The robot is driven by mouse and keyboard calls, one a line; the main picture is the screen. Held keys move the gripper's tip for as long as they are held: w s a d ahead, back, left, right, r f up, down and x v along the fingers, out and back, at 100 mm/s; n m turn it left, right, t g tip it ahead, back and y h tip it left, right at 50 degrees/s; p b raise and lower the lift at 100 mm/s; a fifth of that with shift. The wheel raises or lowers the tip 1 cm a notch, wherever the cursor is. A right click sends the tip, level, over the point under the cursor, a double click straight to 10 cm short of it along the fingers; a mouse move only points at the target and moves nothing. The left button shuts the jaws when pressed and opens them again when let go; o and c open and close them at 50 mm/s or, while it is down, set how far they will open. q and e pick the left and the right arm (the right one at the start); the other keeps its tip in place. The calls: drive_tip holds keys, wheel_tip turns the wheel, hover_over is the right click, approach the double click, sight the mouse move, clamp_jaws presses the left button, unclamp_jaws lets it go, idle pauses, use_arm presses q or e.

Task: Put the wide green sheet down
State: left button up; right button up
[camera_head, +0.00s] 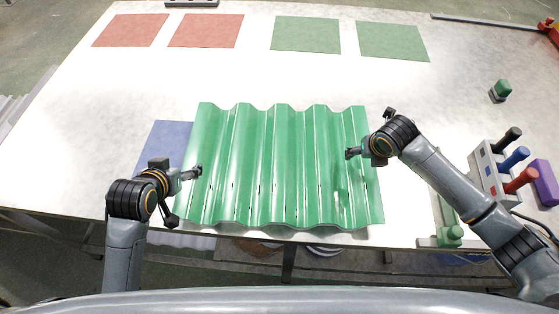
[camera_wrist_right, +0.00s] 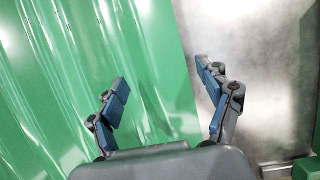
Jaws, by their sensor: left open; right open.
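The wide green sheet (camera_head: 285,165) is corrugated and lies on the near middle of the white table, its near edge at or slightly past the table's front edge. My left gripper (camera_head: 190,178) is at the sheet's left edge, open. My right gripper (camera_head: 352,154) is over the sheet's right edge, open. In the right wrist view, the fingers of my right gripper (camera_wrist_right: 168,95) are spread wide, with the sheet's edge (camera_wrist_right: 165,70) running between them. Whether either gripper touches the sheet I cannot tell.
A blue square (camera_head: 160,145) lies partly under the sheet's left side. Two red squares (camera_head: 205,31) and two green squares (camera_head: 305,35) lie at the back. A tool rack (camera_head: 490,172) with coloured handles and a purple block (camera_head: 544,183) stand at right. The table's middle back is clear.

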drive_tip(key=v, duration=0.9)
drive_tip(key=shift+s+r, duration=0.2)
drive_tip(key=shift+r, duration=0.15)
drive_tip(key=shift+f, duration=0.1)
